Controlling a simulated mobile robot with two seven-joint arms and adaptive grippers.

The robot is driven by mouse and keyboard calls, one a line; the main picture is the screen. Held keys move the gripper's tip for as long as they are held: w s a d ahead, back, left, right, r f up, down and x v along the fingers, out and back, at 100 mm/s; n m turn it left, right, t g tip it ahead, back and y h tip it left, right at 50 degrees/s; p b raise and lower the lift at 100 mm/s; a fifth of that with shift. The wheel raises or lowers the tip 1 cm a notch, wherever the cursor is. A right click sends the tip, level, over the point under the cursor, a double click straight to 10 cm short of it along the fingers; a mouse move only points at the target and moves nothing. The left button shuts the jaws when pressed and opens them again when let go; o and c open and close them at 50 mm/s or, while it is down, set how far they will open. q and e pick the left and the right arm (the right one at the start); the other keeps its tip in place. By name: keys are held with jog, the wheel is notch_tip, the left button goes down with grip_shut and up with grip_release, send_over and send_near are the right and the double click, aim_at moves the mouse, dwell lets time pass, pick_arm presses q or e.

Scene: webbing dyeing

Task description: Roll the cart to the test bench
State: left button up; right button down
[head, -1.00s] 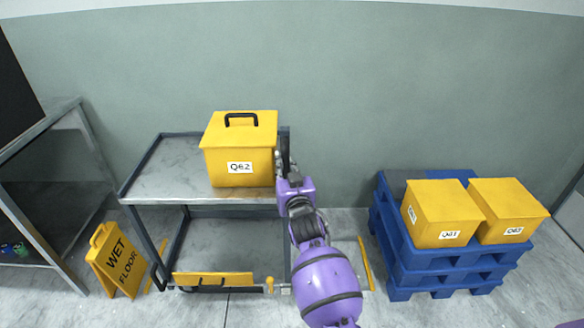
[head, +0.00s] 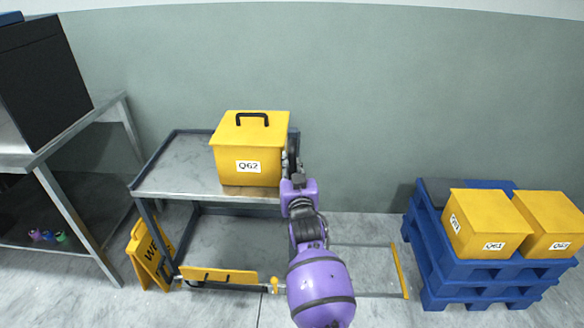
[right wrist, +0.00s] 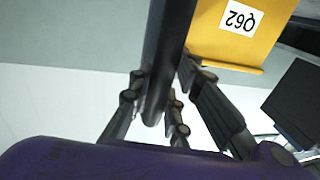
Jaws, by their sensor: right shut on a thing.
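The grey two-shelf cart (head: 180,165) stands left of centre in the head view, with a yellow box labelled Q62 (head: 248,150) on its top shelf. My right gripper (head: 292,160) is at the cart's right end. In the right wrist view its fingers (right wrist: 158,100) are closed around the dark handle bar (right wrist: 168,55) of the cart. A metal bench (head: 85,135) carrying a large dark box (head: 40,80) stands at the left, apart from the cart's top; it seems to be the test bench. My left gripper is not in view.
A yellow wet-floor sign (head: 146,258) stands at the cart's left end, partly hidden by its leg; I cannot tell whether they touch. A blue pallet stack (head: 470,270) with yellow boxes Q61 (head: 485,225) and another (head: 550,222) stands at the right.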

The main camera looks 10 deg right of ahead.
jog(key=shift+a+f, duration=0.15)
jog(key=shift+a, duration=0.1)
jog(key=c, duration=1.6)
grip_release()
jog(key=shift+a, duration=0.1)
jog(key=shift+s, duration=0.15)
jog(key=s, duration=0.7)
jog(key=s+a, duration=0.1)
jog(key=s, duration=0.3)
jog(key=shift+s, duration=0.3)
